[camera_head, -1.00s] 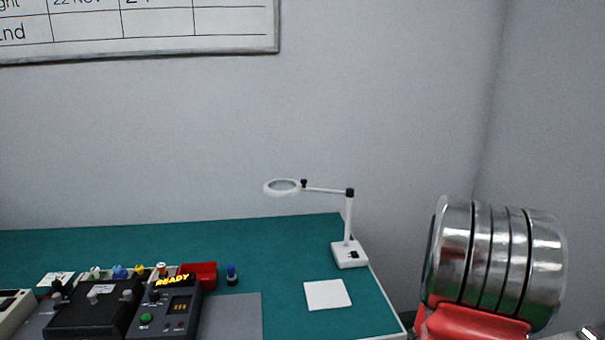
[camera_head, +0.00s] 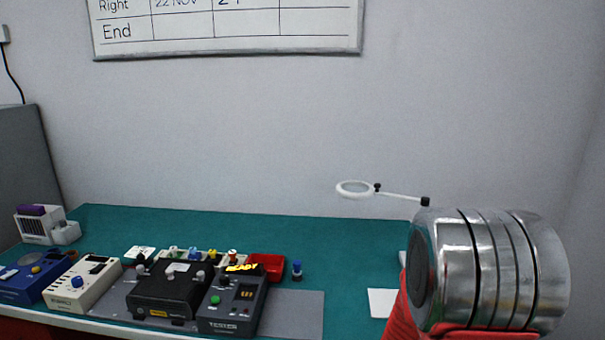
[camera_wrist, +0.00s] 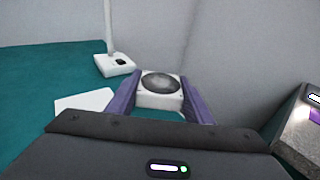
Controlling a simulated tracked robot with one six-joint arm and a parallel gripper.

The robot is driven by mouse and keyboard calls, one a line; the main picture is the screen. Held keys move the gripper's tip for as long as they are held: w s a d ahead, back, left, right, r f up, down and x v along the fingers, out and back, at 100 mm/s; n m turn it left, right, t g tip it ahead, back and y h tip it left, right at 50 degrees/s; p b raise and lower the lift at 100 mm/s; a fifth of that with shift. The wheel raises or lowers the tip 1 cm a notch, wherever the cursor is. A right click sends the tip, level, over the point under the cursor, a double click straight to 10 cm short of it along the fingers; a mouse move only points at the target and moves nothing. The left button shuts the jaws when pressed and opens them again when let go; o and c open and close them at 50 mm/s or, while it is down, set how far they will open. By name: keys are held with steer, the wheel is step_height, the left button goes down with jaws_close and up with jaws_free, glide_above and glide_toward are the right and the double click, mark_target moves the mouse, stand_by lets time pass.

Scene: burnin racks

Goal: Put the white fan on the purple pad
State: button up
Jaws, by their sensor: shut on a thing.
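In the wrist view my gripper (camera_wrist: 160,76) has its two purple fingers shut on the white fan (camera_wrist: 172,101), a square white body with a dark round face. The fan sits between the fingers, in front of a grey wall. The fan is not visible in the head view, where only my arm shows at the right. I see no purple pad in either view.
A magnifier lamp (camera_head: 355,188) stands at the bench's right end, its base (camera_wrist: 115,65) near the gripper. A white device with a purple top (camera_head: 45,225) stands at the far left.

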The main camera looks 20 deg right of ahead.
steer(key=w+a+n+t+y, duration=0.2)
steer(key=w+a+n+y, duration=0.1)
steer(key=a, duration=0.9)
steer(key=w+a+n+t+y, duration=0.3)
steer(key=w+a, duration=0.2)
steer(key=a, duration=0.7)
steer(key=w+a+f+n+t+y, duration=0.1)
steer(key=w+a+n+t+y, duration=0.1)
steer(key=a, duration=1)
steer(key=shift+w+a+n+t+y, duration=0.35)
steer(key=shift+w+y, duration=0.35)
steer(key=shift+w, duration=0.35)
